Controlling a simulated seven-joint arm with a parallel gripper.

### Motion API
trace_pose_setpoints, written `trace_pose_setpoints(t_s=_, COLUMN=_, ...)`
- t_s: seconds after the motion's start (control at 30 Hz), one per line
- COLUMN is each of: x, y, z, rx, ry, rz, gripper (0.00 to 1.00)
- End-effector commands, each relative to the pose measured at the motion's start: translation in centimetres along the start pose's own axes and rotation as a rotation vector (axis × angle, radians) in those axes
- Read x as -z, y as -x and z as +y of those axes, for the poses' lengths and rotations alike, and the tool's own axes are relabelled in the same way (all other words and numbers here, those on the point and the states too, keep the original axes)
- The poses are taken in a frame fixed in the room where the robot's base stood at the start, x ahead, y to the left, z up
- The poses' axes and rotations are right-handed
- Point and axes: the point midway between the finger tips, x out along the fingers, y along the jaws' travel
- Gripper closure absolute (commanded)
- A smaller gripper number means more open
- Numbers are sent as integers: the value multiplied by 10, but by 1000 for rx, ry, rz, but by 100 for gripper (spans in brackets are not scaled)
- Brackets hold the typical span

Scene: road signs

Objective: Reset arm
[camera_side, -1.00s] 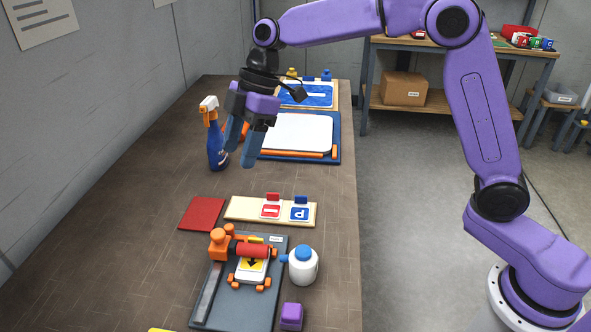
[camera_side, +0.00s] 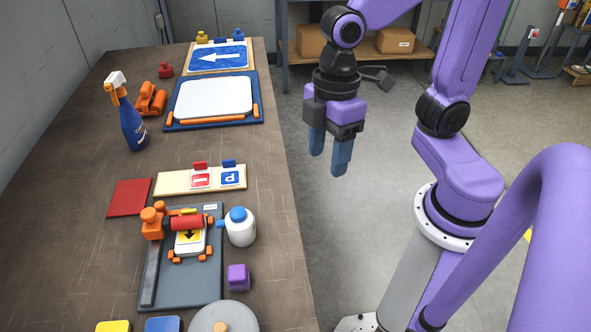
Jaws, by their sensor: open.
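My gripper (camera_side: 328,168) has two blue fingers that point down, apart and with nothing between them. It hangs over the grey floor, just right of the table's right edge, and touches nothing. My purple arm holds it from the right. A light board (camera_side: 172,183) bears a red sign (camera_side: 201,179) and a blue P sign (camera_side: 230,178).
A spray bottle (camera_side: 132,122), a blue-framed white panel (camera_side: 213,98) and a blue arrow sign (camera_side: 220,57) stand farther back. A white bottle (camera_side: 240,228), purple block (camera_side: 238,277) and red pad (camera_side: 129,197) lie nearer. The floor under my gripper is clear.

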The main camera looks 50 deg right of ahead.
Motion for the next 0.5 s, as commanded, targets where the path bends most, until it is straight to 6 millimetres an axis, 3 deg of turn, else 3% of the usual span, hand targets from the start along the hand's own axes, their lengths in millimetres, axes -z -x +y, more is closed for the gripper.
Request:
trace_pose_setpoints(t_s=0.1, x=-39, y=-8, z=-16, rx=-24, ry=-37, rz=-22, gripper=41)
trace_pose_setpoints(t_s=0.2, x=-63, y=-14, z=-25, rx=-41, ry=-63, rz=-35, gripper=41)
trace_pose_setpoints(t_s=0.33, x=-80, y=-19, z=-31, rx=-54, ry=-84, rz=-43, gripper=41)
trace_pose_setpoints(t_s=0.5, x=-86, y=-21, z=-32, rx=-59, ry=-91, rz=-46, gripper=41)
